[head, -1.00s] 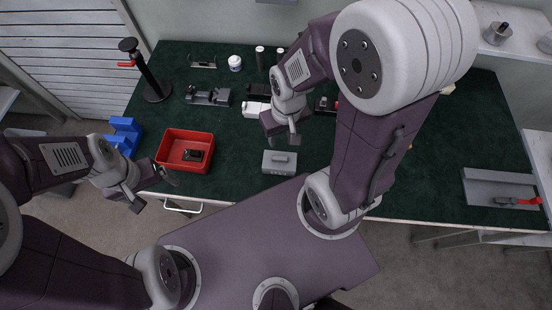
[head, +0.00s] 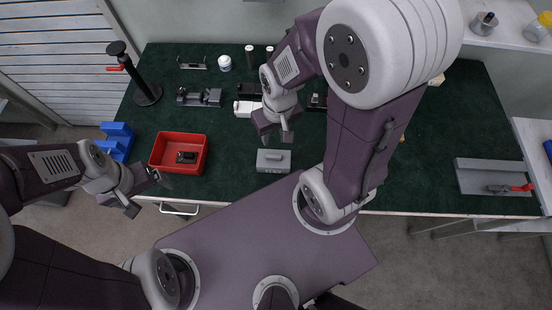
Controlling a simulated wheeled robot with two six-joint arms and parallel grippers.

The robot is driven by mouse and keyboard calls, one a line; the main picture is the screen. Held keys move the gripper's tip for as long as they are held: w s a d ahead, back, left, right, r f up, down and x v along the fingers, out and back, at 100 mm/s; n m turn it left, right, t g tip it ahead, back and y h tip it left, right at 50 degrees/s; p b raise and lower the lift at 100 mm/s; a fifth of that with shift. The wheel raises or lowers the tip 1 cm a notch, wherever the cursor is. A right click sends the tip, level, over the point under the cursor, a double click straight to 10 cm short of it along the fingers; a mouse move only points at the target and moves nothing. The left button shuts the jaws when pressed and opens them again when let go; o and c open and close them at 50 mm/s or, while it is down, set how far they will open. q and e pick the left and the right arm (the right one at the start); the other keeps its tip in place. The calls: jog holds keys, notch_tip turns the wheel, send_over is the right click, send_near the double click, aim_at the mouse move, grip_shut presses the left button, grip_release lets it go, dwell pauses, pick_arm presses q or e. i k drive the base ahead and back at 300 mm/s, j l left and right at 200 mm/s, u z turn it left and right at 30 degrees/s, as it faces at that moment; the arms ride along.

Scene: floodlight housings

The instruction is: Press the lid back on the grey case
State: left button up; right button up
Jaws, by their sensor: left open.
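The grey case (head: 273,163) sits near the front edge of the green table, in the middle of the head view. A lighter grey raised bar shows on its top; I cannot tell whether this belongs to the lid or how well the lid is seated. My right gripper (head: 276,138) points down just behind the case in the picture, its fingers apart and nothing seen between them. I see no contact with the case. My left gripper (head: 148,196) is open and empty at the table's front edge, in front of the red bin.
The red bin (head: 156,151) holds a small black part (head: 187,157). A blue block (head: 116,140), a black stand (head: 147,94) and a grey fixture (head: 200,97) stand left. A grey plate (head: 490,178) lies far right.

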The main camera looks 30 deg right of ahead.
aim_at(268, 171)
jog(key=k+j+z, duration=0.1)
jog(key=z, duration=0.95)
